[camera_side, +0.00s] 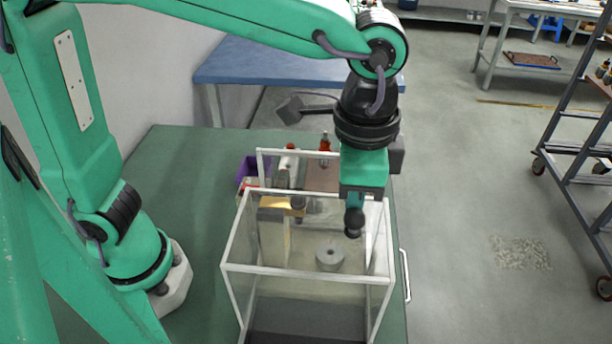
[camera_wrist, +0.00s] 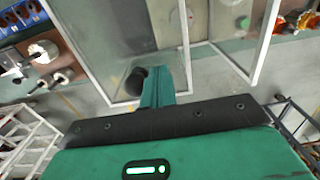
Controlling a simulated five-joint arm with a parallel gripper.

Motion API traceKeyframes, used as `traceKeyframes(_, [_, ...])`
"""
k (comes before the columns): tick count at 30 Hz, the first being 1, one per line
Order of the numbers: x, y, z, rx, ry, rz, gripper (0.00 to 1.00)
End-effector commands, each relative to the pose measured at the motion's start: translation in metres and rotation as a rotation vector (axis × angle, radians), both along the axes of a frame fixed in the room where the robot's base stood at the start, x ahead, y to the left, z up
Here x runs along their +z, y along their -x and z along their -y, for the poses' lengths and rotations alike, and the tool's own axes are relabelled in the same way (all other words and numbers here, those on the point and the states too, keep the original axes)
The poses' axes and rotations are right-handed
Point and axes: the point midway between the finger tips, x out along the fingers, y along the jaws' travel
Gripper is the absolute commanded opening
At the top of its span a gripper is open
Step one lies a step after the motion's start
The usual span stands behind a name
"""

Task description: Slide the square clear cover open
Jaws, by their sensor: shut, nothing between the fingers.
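The square clear cover (camera_side: 308,226) is a see-through pane in a white frame at the top of a clear box on the green bench. In the wrist view a white-framed clear pane (camera_wrist: 110,35) fills the upper left. My gripper (camera_side: 354,222) points down at the right part of the cover, close to its far edge. Its dark rounded tip is shut and empty. The tip also shows in the wrist view (camera_wrist: 137,82) beside the pane's lower edge. I cannot tell whether it touches the cover or frame.
A grey round part (camera_side: 330,258) and a tall beige block (camera_side: 273,240) show through the clear box. A purple bin (camera_side: 247,170) and an orange-red tool (camera_side: 325,144) stand behind it. Another white-framed pane rises at the back.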

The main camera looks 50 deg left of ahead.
Motion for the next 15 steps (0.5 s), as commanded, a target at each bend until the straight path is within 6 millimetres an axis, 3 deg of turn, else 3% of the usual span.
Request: traceKeyframes(15, [0.0,0.021,0.021,-0.003,0.0,0.0,0.0])
